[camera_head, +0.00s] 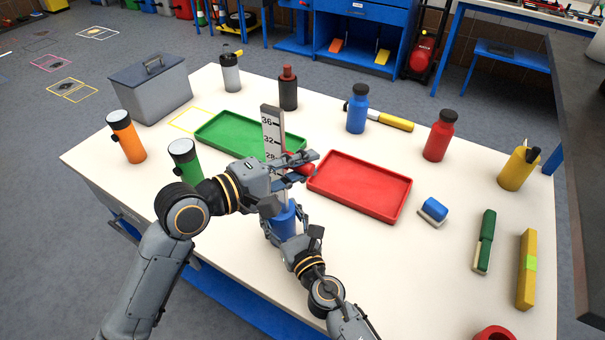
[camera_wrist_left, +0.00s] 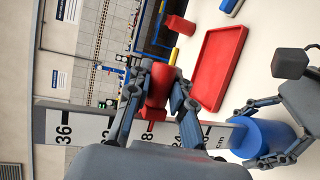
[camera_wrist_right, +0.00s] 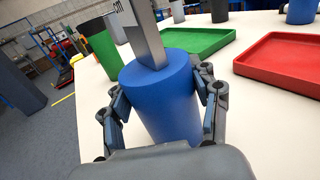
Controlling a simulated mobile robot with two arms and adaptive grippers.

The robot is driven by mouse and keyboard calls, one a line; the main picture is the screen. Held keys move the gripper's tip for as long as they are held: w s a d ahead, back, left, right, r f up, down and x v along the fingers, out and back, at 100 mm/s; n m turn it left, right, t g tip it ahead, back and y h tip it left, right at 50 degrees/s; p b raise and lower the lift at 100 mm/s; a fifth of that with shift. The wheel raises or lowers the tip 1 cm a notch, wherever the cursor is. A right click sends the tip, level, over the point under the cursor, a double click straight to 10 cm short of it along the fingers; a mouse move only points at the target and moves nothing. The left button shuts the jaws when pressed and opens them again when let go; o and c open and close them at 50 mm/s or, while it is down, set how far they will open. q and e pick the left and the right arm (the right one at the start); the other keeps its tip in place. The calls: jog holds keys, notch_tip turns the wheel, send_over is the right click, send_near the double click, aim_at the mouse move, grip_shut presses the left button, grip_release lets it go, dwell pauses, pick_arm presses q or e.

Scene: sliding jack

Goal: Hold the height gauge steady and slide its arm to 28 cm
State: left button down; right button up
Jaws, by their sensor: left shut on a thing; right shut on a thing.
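The height gauge has a blue round base (camera_head: 284,224) and an upright pale scale (camera_head: 271,130) with marks 36, 32 and 28 showing. Its red sliding arm (camera_head: 306,170) sits just below the 28 mark in the head view. My left gripper (camera_head: 300,168) is shut on the red arm; in the left wrist view the red arm (camera_wrist_left: 159,88) is between its fingers, beside the partly hidden 28. My right gripper (camera_wrist_right: 162,108) is shut around the blue base (camera_wrist_right: 160,87), with a finger on each side. The gauge stands upright on the table.
A green tray (camera_head: 222,121) lies behind the gauge and a red tray (camera_head: 361,187) to its right. A green-bodied bottle (camera_head: 186,164) stands close to my left arm. A blue block (camera_head: 434,209) lies right of the red tray.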

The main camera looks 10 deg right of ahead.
pick_arm(q)
jog(key=c, duration=1.1)
grip_release()
jog(key=shift+c, duration=0.2)
jog(key=v, duration=1.2)
jog(key=shift+r, duration=0.1)
pick_arm(e)
jog(key=o, duration=1.5)
jog(key=shift+o, duration=0.2)
